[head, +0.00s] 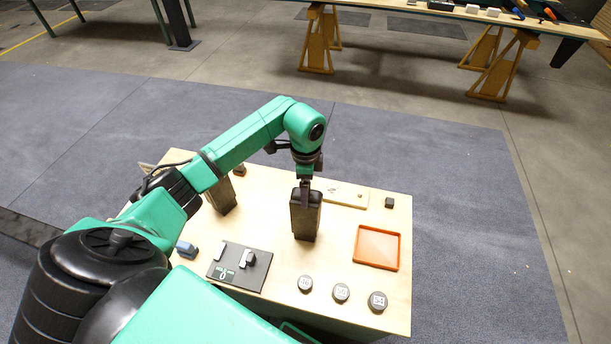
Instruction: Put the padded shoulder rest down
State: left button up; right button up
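A black padded shoulder rest (306,222) stands upright in line with my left gripper, near the middle of the light wooden table (335,263). My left gripper (305,193) points down at its top, with a finger against its near face, and appears shut on it. I cannot tell whether its lower end touches the table. A second, similar black padded block (222,197) stands further left, partly hidden behind my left arm. My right gripper is not in view.
An orange tray (376,265) lies empty at the right. A dark plate with a display (223,274) and a blue item (186,249) are front left. A pale board (349,196) and dark cube (389,203) lie at the back.

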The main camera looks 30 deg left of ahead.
pick_arm(q)
notch_tip(320, 180, up, 8)
jog(key=shift+f+b, duration=0.1)
jog(key=shift+b, duration=0.75)
jog(key=shift+r, duration=0.35)
